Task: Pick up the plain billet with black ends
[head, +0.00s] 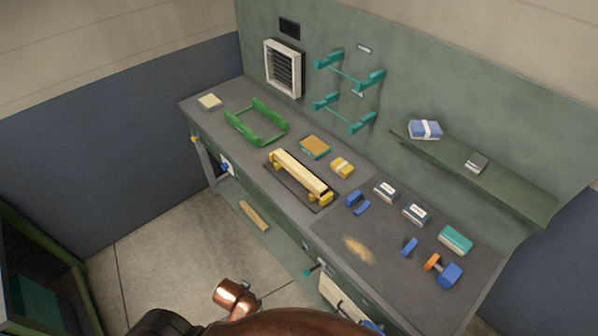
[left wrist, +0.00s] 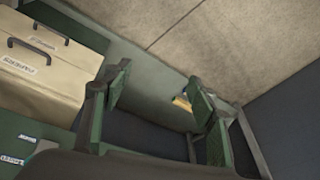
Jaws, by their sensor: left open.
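A pale billet (head: 300,173) lies across yellow cradles on a dark mat on the bench; I cannot make out black ends on it. Another plain wooden piece (head: 254,216) lies on the low shelf under the bench; its end colour is too small to tell. In the left wrist view a small yellowish piece (left wrist: 182,103) shows beyond the fingers, near the right one; I cannot tell for sure which piece it is. My left gripper (left wrist: 160,76) is open and empty, its green-padded fingers wide apart. My right gripper is out of view.
The bench (head: 226,113) carries a green cradle (head: 257,122), several blocks and blue tools. Teal brackets (head: 348,75) hang on the wall behind. A beige box or drawer front (left wrist: 45,65) with dark handles stands left of my left gripper. Open floor (head: 150,255) lies before the bench.

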